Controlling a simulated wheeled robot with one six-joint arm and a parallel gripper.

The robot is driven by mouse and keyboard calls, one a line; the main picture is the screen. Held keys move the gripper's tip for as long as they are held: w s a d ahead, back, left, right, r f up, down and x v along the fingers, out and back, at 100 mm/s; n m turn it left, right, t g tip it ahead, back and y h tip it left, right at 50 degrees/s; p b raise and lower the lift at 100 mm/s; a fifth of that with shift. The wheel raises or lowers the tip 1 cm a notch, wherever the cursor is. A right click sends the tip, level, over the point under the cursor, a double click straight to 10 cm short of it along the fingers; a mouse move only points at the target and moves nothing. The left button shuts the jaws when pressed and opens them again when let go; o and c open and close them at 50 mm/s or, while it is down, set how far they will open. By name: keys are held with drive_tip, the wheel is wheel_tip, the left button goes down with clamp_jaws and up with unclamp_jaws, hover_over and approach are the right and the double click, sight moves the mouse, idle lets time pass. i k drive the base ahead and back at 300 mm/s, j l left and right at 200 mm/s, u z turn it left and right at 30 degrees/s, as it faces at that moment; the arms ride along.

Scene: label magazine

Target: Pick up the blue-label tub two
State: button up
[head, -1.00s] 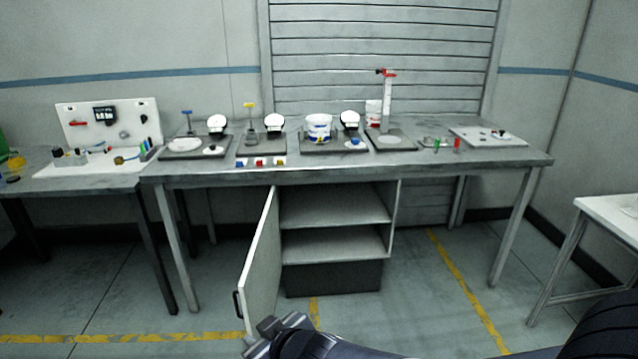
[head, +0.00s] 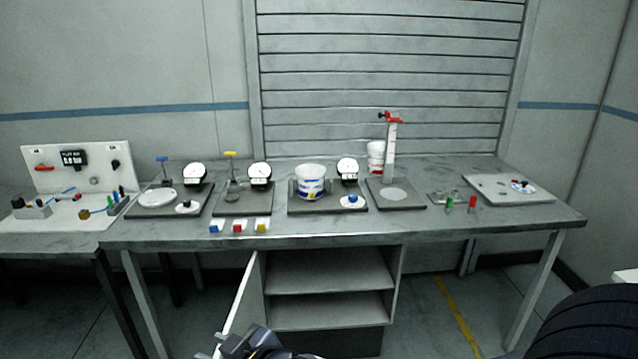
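A white tub with a blue label band (head: 312,172) stands upright on a dark plate at the middle of the workbench in the head view. A yellow mark shows low on its front. A second white tub, with a red band (head: 376,158), stands further back to the right, beside a white upright post. I cannot read a number on either tub. My gripper (head: 212,345) is at the bottom edge of the view, below and well in front of the bench, apart from both tubs. Its fingers are small and partly cut off, and I see nothing held.
The workbench (head: 450,228) carries several dark plates with dials, and small red, blue and yellow blocks at its front edge. The white post with a red top (head: 392,150) rises right of the blue-label tub. An open cabinet door (head: 242,300) juts out below the bench, near my gripper.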

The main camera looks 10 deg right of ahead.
sight(310, 177)
drive_tip(key=i+l, duration=0.4)
drive_tip(key=i, duration=0.2)
drive_tip(key=i+l, duration=0.35)
drive_tip(key=i, duration=0.25)
drive_tip(key=i+l, duration=0.4)
drive_tip(key=i, duration=0.15)
drive_tip(key=i+l, duration=0.4)
drive_tip(key=i, duration=0.2)
